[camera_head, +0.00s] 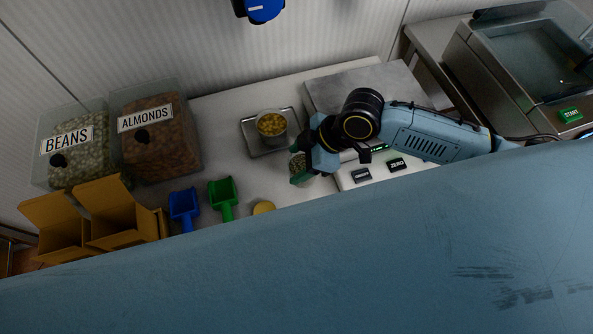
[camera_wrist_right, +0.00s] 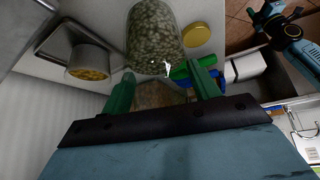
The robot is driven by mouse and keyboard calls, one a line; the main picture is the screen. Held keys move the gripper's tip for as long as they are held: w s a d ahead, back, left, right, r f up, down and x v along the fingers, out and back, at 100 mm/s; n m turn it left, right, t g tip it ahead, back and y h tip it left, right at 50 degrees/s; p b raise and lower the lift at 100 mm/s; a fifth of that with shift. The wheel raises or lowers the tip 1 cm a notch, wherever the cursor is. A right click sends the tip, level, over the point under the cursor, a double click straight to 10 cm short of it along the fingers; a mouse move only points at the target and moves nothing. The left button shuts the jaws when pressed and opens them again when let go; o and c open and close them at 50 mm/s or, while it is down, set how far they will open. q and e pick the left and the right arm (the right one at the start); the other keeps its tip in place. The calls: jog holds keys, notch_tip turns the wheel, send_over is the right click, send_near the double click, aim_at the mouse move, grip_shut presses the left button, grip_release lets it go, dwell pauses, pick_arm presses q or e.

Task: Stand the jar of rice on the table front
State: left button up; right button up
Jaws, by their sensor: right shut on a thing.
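A clear jar (camera_wrist_right: 153,35) full of pale greenish-grey grains, which I take to be the jar of rice, is between the green fingers of my right gripper (camera_wrist_right: 166,72). In the head view, the right gripper (camera_head: 308,168) is over the table (camera_head: 268,178), left of the scale, shut on the jar (camera_head: 302,162), which it mostly covers. I cannot tell whether the jar touches the table. My left gripper (camera_wrist_right: 268,14) shows at the upper right of the wrist view, away from the jar; its jaws are unclear.
A metal tray with a pot of yellow pieces (camera_head: 271,124) stands behind the jar. A blue scoop (camera_head: 184,204), a green scoop (camera_head: 223,193) and a yellow lid (camera_head: 264,208) lie left and in front. Bins of beans (camera_head: 78,150) and almonds (camera_head: 158,145) stand left, the scale (camera_head: 365,84) right.

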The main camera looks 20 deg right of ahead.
jog(key=shift+f, duration=2.15)
jog(key=shift+f+b, duration=0.15)
jog(key=shift+b, duration=0.2)
jog(key=o, duration=1.2)
jog(key=p+v, duration=0.1)
jog(key=v, duration=1.1)
jog(key=shift+w+p, duration=0.1)
jog(key=shift+p, duration=0.2)
